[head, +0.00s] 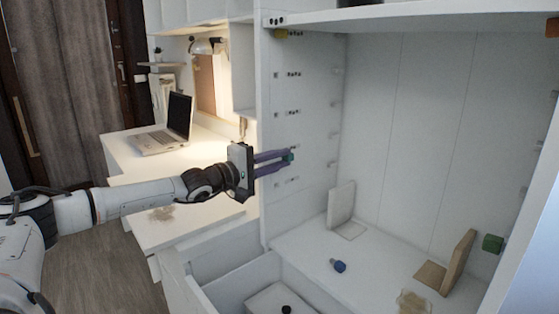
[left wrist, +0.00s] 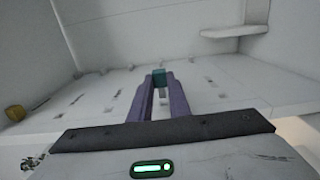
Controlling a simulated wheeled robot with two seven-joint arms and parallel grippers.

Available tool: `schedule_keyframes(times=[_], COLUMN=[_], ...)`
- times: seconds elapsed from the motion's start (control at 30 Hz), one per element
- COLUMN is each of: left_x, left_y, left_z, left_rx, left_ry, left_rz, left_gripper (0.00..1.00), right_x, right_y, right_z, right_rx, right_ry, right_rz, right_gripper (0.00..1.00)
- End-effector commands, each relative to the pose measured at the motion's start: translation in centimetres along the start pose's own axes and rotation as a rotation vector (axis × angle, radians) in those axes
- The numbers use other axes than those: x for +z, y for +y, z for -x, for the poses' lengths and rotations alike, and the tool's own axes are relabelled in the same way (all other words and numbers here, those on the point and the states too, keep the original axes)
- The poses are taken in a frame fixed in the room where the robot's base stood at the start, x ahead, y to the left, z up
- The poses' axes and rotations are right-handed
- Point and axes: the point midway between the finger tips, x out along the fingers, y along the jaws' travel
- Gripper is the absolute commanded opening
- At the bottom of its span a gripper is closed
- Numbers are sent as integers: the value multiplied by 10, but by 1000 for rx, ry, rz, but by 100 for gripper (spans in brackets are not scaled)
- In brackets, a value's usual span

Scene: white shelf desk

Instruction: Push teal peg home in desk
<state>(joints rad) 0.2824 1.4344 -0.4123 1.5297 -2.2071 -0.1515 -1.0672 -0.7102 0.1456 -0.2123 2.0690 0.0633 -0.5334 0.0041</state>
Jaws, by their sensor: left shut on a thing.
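The teal peg (head: 290,157) is at the tips of my left gripper (head: 286,160), close to the inner face of the shelf's left side panel (head: 305,110). The purple fingers are shut on the peg. In the left wrist view the teal peg (left wrist: 158,76) shows between the two fingertips, in front of the panel with its rows of holes. I cannot tell how deep the peg sits in a hole. My right gripper is not in view.
A yellow peg (head: 281,34) is high on the side panel. A green block (head: 492,243) is on the right wall. A blue peg (head: 339,266), a white bookend (head: 341,205) and a wooden bookend (head: 458,262) are on the bottom board. An open drawer (head: 235,282) is below.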

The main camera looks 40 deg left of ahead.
Motion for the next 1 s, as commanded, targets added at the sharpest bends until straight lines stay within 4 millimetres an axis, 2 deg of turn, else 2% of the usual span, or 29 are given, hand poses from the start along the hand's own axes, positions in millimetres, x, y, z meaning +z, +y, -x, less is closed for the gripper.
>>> schedule_keyframes(times=[0.53,1.0], left_x=[0,-5], left_y=[0,1], left_z=[0,0], left_rx=[0,1], left_ry=[0,2], left_rz=[0,2], left_gripper=[0,0], right_x=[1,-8], right_y=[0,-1], right_z=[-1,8], right_rx=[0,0], right_ry=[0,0], right_rz=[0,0], right_gripper=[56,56])
